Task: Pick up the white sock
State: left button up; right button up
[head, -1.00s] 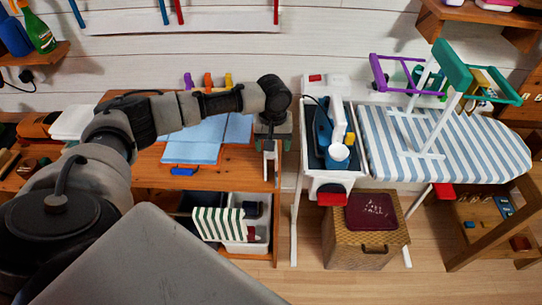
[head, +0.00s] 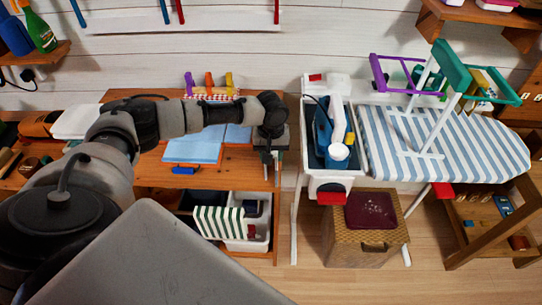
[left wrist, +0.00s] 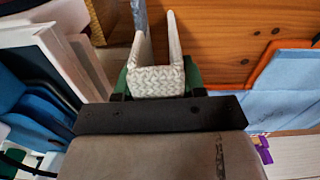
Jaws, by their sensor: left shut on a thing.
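The white sock (left wrist: 158,82) shows in the left wrist view as a white, cable-knit piece between the jaws of my left gripper. My left gripper (head: 269,172) is shut on it, pointing down at the right end of the wooden table (head: 255,182) in the head view. Green parts of the jaws show on both sides of the knit in the left wrist view. In the head view the sock is too small and covered to make out clearly. My right gripper is in neither view.
Blue folded cloths (head: 195,146) lie on the table left of the gripper. A white bin (head: 258,228) with a green-striped cloth (head: 218,222) stands below. An ironing board (head: 440,145) and a wicker basket (head: 362,245) stand to the right.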

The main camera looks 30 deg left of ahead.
pick_arm(q)
jog(key=shift+r, duration=0.1)
notch_tip(320, 180, up, 10)
jog(key=shift+f+b, duration=0.1)
jog(key=shift+b, duration=0.3)
jog(key=s+d+r+m, duration=0.1)
jog(key=s+d+m, duration=0.6)
jog(key=s+d, duration=0.6)
jog(key=shift+s+d, duration=0.15)
jog(key=shift+s, duration=0.75)
